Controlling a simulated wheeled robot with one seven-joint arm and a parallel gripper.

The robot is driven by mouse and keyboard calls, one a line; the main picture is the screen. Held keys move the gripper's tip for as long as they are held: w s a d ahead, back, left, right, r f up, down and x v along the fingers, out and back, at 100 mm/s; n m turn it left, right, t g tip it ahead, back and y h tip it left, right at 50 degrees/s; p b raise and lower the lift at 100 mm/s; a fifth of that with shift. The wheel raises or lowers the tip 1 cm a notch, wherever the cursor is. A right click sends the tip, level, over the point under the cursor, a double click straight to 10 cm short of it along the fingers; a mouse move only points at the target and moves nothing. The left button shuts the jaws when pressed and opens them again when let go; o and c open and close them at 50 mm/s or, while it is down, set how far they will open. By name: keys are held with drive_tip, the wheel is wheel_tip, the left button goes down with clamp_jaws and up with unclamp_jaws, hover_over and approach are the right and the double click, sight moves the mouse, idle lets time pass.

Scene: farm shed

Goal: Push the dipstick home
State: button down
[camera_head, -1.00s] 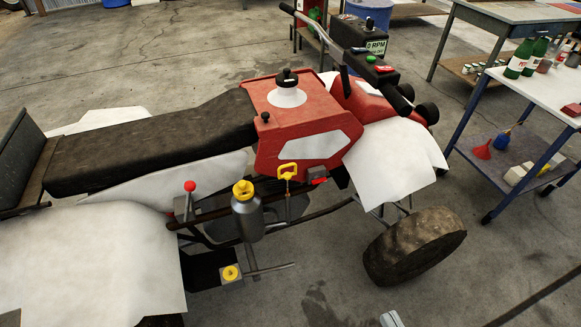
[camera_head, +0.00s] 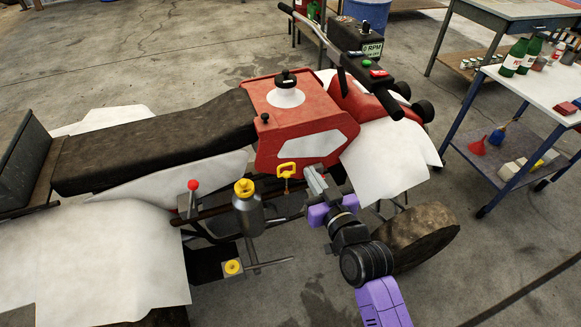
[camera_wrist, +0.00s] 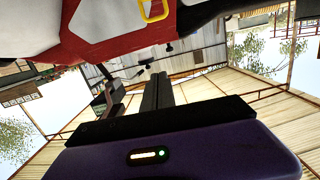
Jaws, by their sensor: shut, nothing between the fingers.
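The dipstick (camera_head: 287,168) has a yellow loop handle and stands upright at the quad bike's side, in front of the red body panel. A short stem shows under the handle; its lower end is hidden. The handle also shows at the top of the wrist view (camera_wrist: 153,9), in front of red and white bodywork. My gripper (camera_head: 308,172) is just right of the handle in the head view, apart from it as far as I can tell. Its fingers (camera_wrist: 157,78) are shut together with nothing between them.
Left of the dipstick are a grey canister with a yellow cap (camera_head: 244,188) and a red-knobbed lever (camera_head: 193,185). A yellow-capped fitting (camera_head: 232,267) sits lower. The front wheel (camera_head: 430,235) is beside my arm. A trolley (camera_head: 535,95) stands at right. Floor at lower middle is clear.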

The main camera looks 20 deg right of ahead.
drive_tip(key=w+a+f+g+p, duration=0.1)
drive_tip(key=w+f, duration=0.7)
drive_tip(key=w, duration=0.3)
drive_tip(key=shift+w+a+f+n+y, duration=0.25)
drive_tip(key=shift+f+n+y, duration=0.05)
drive_tip(key=shift+n, duration=0.1)
wheel_tip(320, 180, down, 10)
drive_tip(key=b, duration=0.9)
drive_tip(key=shift+r+b, duration=0.2)
drive_tip(key=shift+b, duration=0.2)
drive_tip(key=shift+r, duration=0.1)
